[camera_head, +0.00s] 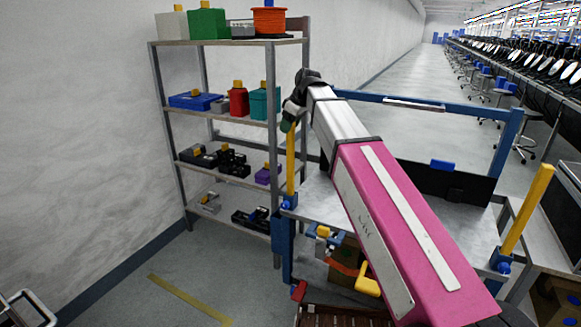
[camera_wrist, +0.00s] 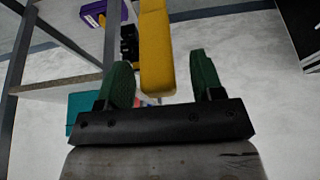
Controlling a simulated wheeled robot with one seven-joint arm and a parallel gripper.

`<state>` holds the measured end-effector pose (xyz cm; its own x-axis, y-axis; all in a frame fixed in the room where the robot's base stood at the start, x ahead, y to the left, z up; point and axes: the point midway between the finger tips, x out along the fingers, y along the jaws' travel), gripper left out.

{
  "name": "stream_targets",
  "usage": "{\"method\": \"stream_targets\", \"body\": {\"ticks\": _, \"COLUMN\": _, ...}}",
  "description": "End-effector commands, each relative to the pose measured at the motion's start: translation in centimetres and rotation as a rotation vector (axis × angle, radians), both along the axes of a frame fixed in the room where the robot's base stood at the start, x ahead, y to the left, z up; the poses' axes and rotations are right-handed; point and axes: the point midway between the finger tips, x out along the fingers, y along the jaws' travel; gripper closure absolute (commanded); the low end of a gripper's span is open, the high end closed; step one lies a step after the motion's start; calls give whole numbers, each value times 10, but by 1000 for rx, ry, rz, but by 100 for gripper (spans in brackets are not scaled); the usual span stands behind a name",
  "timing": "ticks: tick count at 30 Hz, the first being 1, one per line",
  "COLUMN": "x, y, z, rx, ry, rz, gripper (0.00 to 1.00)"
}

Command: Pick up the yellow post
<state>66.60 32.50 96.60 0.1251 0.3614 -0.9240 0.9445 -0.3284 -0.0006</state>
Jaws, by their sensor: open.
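A yellow post (camera_head: 290,163) stands upright at the left corner of a blue-framed cart. In the wrist view the yellow post (camera_wrist: 156,45) runs down from the top edge, its end between my two green fingers. It is nearer the left finger, with a wider gap to the right one. My gripper (camera_wrist: 159,62) is open and empty. In the head view my gripper (camera_head: 288,117) is at the top of this post, partly hidden by my arm. A second yellow post (camera_head: 527,208) stands at the cart's right corner, clear of my gripper.
A metal shelf rack (camera_head: 230,117) with several bins and boxes stands left of the post, close by. The cart's grey top (camera_head: 330,205) is partly hidden by my arm. A dark panel (camera_head: 445,183) stands at its back. Open floor (camera_head: 120,268) lies front left.

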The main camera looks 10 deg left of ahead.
Motion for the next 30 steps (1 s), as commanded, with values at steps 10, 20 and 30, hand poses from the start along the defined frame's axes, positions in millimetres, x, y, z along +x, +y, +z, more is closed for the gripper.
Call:
{"method": "stream_targets", "body": {"ticks": 10, "x": 2, "y": 5, "z": -13, "rx": 0, "ry": -1, "rz": 0, "gripper": 39}}
{"method": "stream_targets", "body": {"ticks": 20, "x": 2, "y": 5, "z": -12, "rx": 1, "ry": -1, "rz": 0, "gripper": 90}}
{"method": "stream_targets", "body": {"ticks": 30, "x": 3, "y": 5, "z": 5, "rx": 1, "ry": -1, "rz": 0, "gripper": 90}}
